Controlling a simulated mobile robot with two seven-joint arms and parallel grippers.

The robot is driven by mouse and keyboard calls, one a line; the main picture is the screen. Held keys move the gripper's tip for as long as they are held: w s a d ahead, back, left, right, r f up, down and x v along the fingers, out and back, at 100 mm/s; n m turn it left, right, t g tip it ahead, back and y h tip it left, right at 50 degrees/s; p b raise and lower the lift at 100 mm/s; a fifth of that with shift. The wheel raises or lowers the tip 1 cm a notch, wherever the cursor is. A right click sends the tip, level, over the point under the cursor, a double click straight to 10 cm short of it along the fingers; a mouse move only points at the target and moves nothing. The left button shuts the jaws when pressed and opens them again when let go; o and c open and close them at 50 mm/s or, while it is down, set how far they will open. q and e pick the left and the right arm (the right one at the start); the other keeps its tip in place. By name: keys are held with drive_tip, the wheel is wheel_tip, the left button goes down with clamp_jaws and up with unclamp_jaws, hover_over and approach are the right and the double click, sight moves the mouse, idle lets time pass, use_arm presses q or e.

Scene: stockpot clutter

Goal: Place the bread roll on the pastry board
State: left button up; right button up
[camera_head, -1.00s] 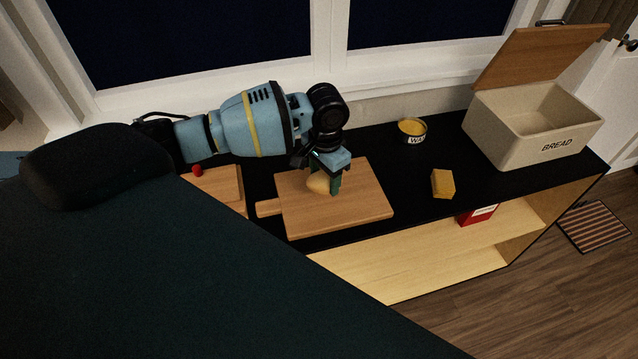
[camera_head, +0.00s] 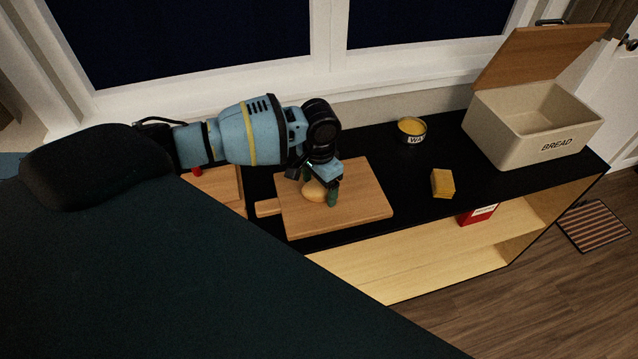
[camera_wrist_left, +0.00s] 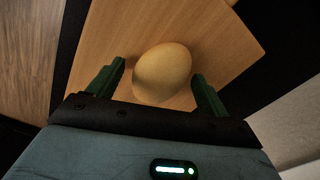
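The bread roll (camera_head: 314,191) is pale tan and rounded. It sits on the pastry board (camera_head: 358,203), a light wooden board with a handle at its left, on the black counter. My left gripper (camera_head: 321,187) is low over the board, its fingers on either side of the roll. In the left wrist view the roll (camera_wrist_left: 163,70) lies between the green fingertips, with a gap on each side, so the gripper (camera_wrist_left: 158,69) is open. The board (camera_wrist_left: 215,40) shows beneath the roll there. My right gripper is not in view.
A yellow-filled tin (camera_head: 412,130) and a yellow block (camera_head: 443,183) stand right of the board. An open bread bin (camera_head: 520,138) is at the far right. A small red item (camera_head: 197,172) lies at the left. A red box (camera_head: 478,215) is on the lower shelf.

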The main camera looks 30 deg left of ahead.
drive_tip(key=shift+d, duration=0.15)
use_arm(q)
drive_tip(key=shift+r, duration=0.25)
wheel_tip(320, 180, up, 12)
drive_tip(key=p, duration=0.1)
drive_tip(key=shift+f, duration=0.15)
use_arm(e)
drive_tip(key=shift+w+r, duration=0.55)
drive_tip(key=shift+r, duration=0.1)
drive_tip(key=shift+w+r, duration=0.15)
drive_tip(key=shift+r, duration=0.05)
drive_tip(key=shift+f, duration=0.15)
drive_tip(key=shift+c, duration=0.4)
